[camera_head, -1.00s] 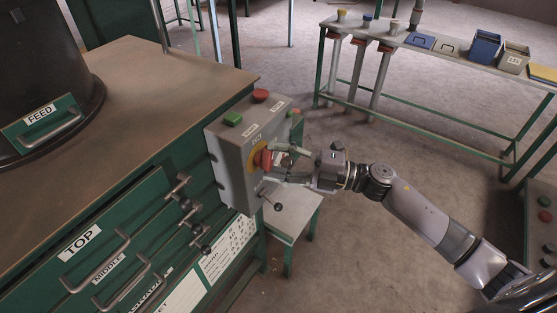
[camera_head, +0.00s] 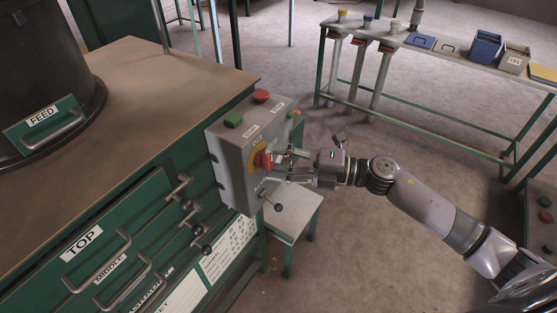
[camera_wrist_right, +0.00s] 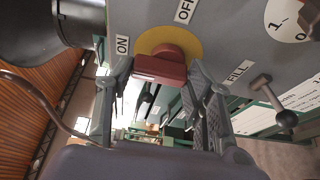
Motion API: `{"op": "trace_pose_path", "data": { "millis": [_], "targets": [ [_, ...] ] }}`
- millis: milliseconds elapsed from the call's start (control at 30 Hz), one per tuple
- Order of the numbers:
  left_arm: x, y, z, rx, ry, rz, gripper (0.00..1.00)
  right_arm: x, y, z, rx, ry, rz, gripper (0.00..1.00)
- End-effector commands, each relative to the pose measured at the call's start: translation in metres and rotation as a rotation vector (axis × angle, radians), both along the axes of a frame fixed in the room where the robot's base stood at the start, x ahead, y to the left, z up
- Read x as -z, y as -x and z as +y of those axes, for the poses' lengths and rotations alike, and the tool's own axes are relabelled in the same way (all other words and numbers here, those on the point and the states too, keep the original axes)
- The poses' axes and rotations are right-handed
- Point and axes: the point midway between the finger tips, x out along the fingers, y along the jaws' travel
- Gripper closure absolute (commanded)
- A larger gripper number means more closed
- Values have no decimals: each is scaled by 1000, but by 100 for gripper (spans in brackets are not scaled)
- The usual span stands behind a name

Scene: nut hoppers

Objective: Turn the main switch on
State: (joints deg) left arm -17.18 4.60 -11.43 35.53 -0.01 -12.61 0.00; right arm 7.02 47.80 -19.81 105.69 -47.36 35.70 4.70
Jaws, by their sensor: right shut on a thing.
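The main switch is a red handle (camera_head: 264,160) on a yellow disc (camera_head: 254,157), on the front of a grey control box (camera_head: 228,165). In the right wrist view the red handle (camera_wrist_right: 160,68) lies crosswise, with the ON label (camera_wrist_right: 122,45) to its left and the OFF label (camera_wrist_right: 185,10) above it. My right gripper (camera_head: 276,162) is shut on the handle, with a finger at each end of it in the wrist view. The fingers hide part of the handle in the head view. My left gripper is not in view.
A green button (camera_head: 233,120) and a red button (camera_head: 261,96) sit on top of the box. A small lever (camera_head: 277,207) sticks out below the switch. A small table (camera_head: 297,209) stands under the box.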

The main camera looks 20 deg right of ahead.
Motion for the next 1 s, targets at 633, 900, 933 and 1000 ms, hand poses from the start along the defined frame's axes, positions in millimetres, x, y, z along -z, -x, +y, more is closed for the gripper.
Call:
{"op": "trace_pose_path", "data": {
  "millis": [633, 900, 933, 1000],
  "targets": [
    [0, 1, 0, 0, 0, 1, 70, 1, 1, -1, -1, 1, 0, 32],
    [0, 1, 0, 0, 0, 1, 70, 3, 19, -33, 1, 5, 5, 32],
    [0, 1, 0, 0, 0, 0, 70, 3, 22, -39, 2, 4, 6, 32],
    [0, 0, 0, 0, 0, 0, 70, 3, 30, -52, 1, 5, 6, 32]
  ]
}}
